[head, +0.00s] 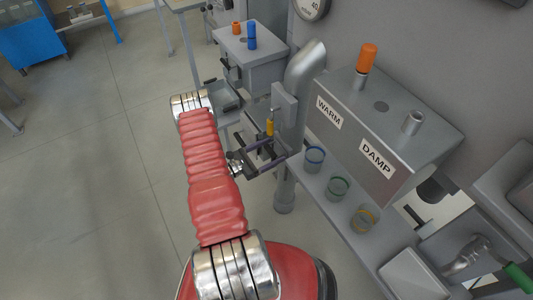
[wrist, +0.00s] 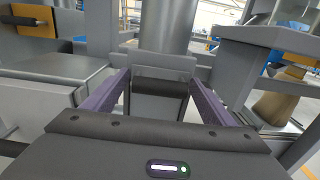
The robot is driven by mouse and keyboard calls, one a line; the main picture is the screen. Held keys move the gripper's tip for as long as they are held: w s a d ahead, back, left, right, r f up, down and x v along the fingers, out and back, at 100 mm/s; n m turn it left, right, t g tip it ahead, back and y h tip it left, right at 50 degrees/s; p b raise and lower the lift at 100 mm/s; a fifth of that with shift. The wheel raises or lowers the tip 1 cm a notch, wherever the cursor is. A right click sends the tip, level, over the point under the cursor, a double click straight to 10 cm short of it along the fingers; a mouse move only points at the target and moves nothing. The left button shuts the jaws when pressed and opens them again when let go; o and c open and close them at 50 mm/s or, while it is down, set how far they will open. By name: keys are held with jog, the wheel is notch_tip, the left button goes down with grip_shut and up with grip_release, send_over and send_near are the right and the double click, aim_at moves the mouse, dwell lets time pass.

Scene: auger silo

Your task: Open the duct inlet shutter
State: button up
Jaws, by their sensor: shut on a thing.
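The duct (head: 300,88) is a grey elbow pipe in the middle of the head view, with a flat grey box (head: 284,104) on its side. In the wrist view the pipe (wrist: 164,30) stands upright straight ahead. My gripper (head: 262,155) is at the pipe's left side. In the wrist view its purple fingers close on both sides of the dark-edged grey shutter tab (wrist: 162,66) in front of the pipe. The fingertips hide part of the contact. How far the shutter stands open cannot be told.
A small yellow piece (head: 270,127) sits just above my gripper. A grey housing marked WARM and DAMP (head: 357,140) with an orange-capped post is to the right. Several coloured-rim cups (head: 337,188) stand on a ledge below it. The floor at left (head: 80,190) is clear.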

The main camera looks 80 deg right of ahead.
jog(key=o, duration=1.1)
jog(key=shift+d+r, duration=0.1)
jog(key=shift+d, duration=0.1)
jog(key=o, duration=0.4)
jog(key=shift+a, duration=0.15)
jog(key=v, duration=1.4)
